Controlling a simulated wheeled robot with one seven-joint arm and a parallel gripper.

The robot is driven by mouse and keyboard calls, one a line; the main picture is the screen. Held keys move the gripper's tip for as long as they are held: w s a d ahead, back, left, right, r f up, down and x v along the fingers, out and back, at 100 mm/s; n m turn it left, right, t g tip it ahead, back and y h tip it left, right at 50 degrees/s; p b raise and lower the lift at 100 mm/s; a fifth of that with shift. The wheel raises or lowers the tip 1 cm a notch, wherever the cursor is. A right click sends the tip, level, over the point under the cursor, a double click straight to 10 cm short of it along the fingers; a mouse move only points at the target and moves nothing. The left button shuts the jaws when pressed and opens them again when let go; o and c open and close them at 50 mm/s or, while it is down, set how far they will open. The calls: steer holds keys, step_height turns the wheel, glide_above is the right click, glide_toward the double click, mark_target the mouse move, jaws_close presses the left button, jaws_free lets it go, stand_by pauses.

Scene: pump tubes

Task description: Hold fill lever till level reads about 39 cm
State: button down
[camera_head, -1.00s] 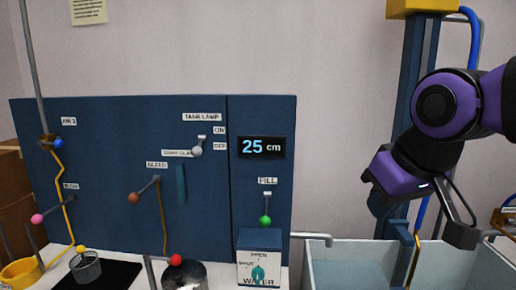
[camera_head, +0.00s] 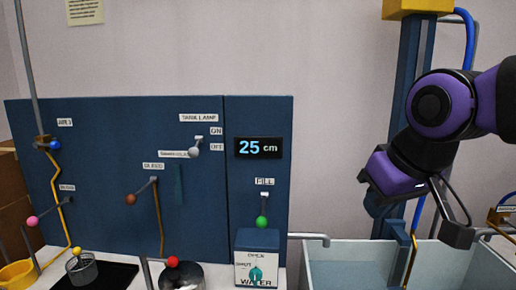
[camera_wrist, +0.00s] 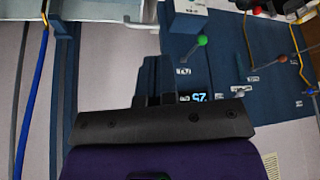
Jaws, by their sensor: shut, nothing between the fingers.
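The fill lever is a grey bar with a green knob (camera_head: 262,222), under the FILL label on the blue panel (camera_head: 100,165). The green knob also shows upside down in the wrist view (camera_wrist: 202,40). The level display (camera_head: 259,148) above it reads 25 cm. A white WATER box (camera_head: 257,268) with a teal knob stands below the lever. My gripper (camera_head: 466,228) is shut and empty, to the right of the panel above the tank, clear of the lever.
A pale open tank (camera_head: 340,252) stands at right, with a grey spout (camera_head: 312,238) at its left edge. A dark blue column (camera_head: 408,125) rises behind it. Other levers with red (camera_head: 172,262) and pink (camera_head: 33,221) knobs stand left.

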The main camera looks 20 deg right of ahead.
stand_by(0.4)
steer(key=w+f+n+g+y, duration=0.1)
steer(key=w+n+g+y, duration=0.2)
steer(key=w, duration=1.1)
steer(key=w+f+n+g+y, duration=0.1)
steer(key=w+n+g+y, duration=0.2)
steer(key=w+n, duration=0.6)
steer(key=w, duration=0.5)
steer(key=shift+f+n+g+y, duration=0.3)
steer(key=shift+f, duration=0.05)
steer(key=shift+a, duration=0.1)
glide_toward(263, 208)
steer(key=s+a+f, duration=0.5)
steer(key=s, duration=0.1)
steer(key=shift+s+a+f, duration=0.2)
steer(key=shift+a+f, duration=0.05)
